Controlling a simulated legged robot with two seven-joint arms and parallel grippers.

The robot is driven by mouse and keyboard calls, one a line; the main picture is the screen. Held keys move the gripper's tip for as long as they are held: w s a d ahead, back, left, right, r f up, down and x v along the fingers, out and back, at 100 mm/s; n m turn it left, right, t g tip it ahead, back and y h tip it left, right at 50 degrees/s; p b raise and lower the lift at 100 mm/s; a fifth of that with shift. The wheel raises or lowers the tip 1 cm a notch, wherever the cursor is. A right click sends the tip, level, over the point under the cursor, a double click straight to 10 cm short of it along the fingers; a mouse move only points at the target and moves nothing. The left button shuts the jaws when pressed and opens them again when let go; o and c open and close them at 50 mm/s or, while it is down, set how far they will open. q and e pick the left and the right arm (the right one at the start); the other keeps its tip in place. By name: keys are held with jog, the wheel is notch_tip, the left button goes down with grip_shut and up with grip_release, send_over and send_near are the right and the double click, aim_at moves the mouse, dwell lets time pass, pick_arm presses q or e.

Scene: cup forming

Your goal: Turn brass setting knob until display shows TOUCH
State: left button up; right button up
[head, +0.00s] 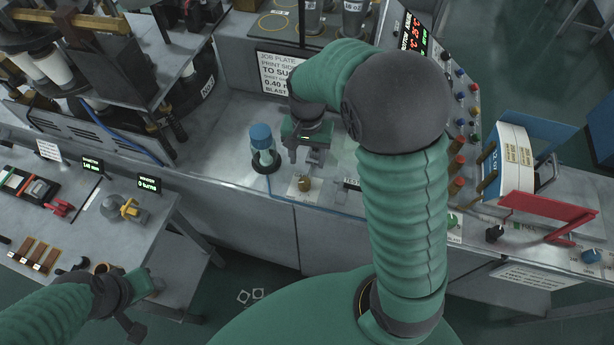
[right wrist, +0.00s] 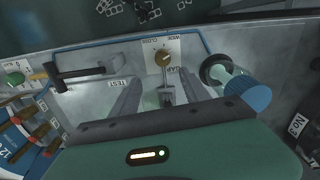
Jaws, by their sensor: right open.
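The brass setting knob (head: 304,184) sits on a white plate at the front of the grey bench, just below my right gripper (head: 304,157) in the head view. In the right wrist view the knob (right wrist: 163,60) shows beyond and between the spread fingers, on a plate lettered WIDE and CLOSE. My right gripper (right wrist: 160,95) is open, empty and apart from the knob. My left gripper (head: 145,287) is low at the left, away from the knob; its jaw state is unclear. A red-lit display (head: 412,35) stands at upper right; I cannot read TOUCH on any display.
A blue-capped clear bottle (head: 262,147) stands in a black ring left of the knob; it also shows in the right wrist view (right wrist: 246,90). A black lever (right wrist: 85,72) and a TEST label lie on the other side. Right of my arm is a red bracket (head: 548,207).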

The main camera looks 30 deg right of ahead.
aim_at(304, 182)
jog(key=f, duration=0.3)
jog(key=a+f, duration=0.1)
jog(key=f, duration=0.3)
jog(key=f+p, duration=0.1)
jog(key=f, duration=0.2)
jog(key=shift+w+a+f, duration=0.15)
jog(key=shift+a+f, duration=0.05)
jog(key=shift+d+f, duration=0.25)
jog(key=shift+d, duration=0.15)
jog(key=shift+a, duration=0.25)
jog(key=c, duration=0.8)
grip_shut()
